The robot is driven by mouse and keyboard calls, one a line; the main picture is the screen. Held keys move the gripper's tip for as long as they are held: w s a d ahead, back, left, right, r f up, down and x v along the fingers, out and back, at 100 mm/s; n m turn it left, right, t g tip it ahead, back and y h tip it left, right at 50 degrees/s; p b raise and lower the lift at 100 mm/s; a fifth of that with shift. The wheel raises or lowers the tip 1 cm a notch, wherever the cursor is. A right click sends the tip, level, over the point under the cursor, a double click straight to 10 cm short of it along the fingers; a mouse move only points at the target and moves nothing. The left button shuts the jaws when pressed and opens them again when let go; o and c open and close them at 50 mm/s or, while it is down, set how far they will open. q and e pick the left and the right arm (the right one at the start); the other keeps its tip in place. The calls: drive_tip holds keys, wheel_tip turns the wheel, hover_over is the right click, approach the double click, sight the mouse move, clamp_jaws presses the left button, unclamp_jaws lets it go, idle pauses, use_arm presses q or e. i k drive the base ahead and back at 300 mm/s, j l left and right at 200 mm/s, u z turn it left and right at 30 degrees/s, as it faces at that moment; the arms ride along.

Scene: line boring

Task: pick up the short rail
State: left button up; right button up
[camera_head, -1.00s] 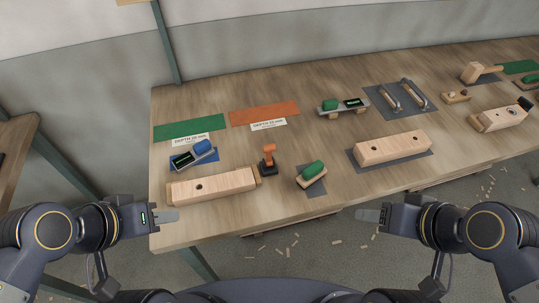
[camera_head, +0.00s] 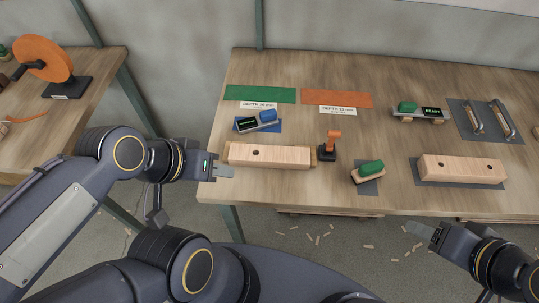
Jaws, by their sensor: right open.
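Two pale wooden rails with dark round holes lie on the bench; I cannot tell which one is the short rail. The left rail (camera_head: 275,156) lies near the front edge, with darker pieces at its ends. The right rail (camera_head: 470,169) lies on a dark grey mat. My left gripper (camera_head: 224,171) is at the bench's front left corner, close to the left rail's left end. Its fingers overlap in this view, so its opening does not show, and no held object shows. My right gripper (camera_head: 420,231) is open and empty, in front of the bench and below the right rail.
Between the rails stand an orange-handled tool (camera_head: 332,142) and a green-topped wooden block (camera_head: 371,169). Green (camera_head: 260,95) and orange (camera_head: 337,97) mats lie further back.

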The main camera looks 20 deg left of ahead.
sight(246, 155)
drive_tip(key=j+z, duration=0.35)
drive_tip(key=j, duration=0.25)
drive_tip(key=k+j+z, duration=0.15)
drive_tip(key=j+z, duration=0.25)
drive_tip(key=j, duration=0.15)
